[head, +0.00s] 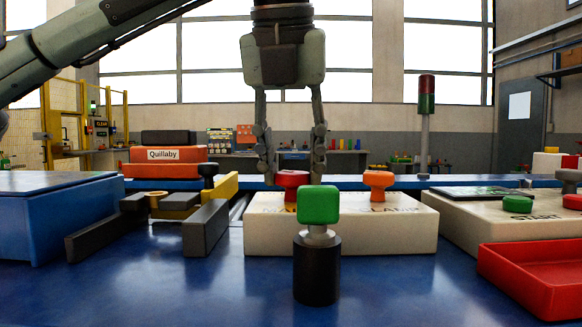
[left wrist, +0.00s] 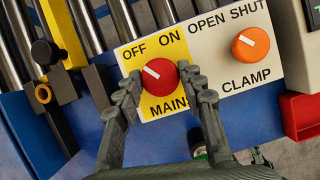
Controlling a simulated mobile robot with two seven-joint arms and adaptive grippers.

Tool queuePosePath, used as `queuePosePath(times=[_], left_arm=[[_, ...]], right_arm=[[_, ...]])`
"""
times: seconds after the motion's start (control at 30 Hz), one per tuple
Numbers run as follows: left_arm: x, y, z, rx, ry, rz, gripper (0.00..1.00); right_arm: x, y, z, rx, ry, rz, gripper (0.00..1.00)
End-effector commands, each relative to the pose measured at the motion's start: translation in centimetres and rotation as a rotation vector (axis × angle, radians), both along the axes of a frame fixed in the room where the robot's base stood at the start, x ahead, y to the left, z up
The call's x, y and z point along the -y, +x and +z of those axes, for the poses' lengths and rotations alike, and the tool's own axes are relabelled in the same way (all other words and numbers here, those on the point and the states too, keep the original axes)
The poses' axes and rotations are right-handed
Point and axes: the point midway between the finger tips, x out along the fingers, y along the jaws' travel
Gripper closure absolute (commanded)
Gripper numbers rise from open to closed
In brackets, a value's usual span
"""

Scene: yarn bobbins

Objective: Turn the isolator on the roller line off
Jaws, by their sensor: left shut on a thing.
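The isolator is a red round knob (left wrist: 160,77) on a yellow plate (left wrist: 152,107) marked OFF, ON and MAINS. Its white pointer line lies toward the upper left, on the OFF side. In the head view the red knob (head: 291,179) sits on a cream control box (head: 350,236), partly hidden by a green-topped post. My left gripper (head: 292,180) reaches down from above with a finger on each side of the knob. In the left wrist view the gripper (left wrist: 163,92) is shut on the knob. My right gripper is not in view.
An orange CLAMP knob (left wrist: 250,45) is right of the isolator, its line toward OPEN. A green-topped black post (head: 317,265) stands in front of the box. A red tray (head: 535,285) and START box (head: 460,222) are right; a blue box (head: 55,215) is left.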

Motion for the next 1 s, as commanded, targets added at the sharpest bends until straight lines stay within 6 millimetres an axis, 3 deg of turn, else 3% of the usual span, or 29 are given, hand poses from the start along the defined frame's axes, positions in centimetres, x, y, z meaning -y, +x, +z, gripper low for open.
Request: queuePosePath(times=[0.33,0.87,0.9,1.0], left_arm=[[0.1,0.0,-0.1,-0.002,0.001,0.139,0.9],[0.1,0.0,-0.1,-0.003,0.001,0.164,0.9],[0.1,0.0,-0.1,-0.003,0.001,0.164,0.6],[0.1,0.0,-0.1,-0.002,0.0,0.164,0.48]], right_arm=[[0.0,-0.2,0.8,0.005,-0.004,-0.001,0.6],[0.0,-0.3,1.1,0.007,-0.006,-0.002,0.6],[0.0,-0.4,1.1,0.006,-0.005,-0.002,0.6],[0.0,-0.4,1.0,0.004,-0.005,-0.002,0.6]])
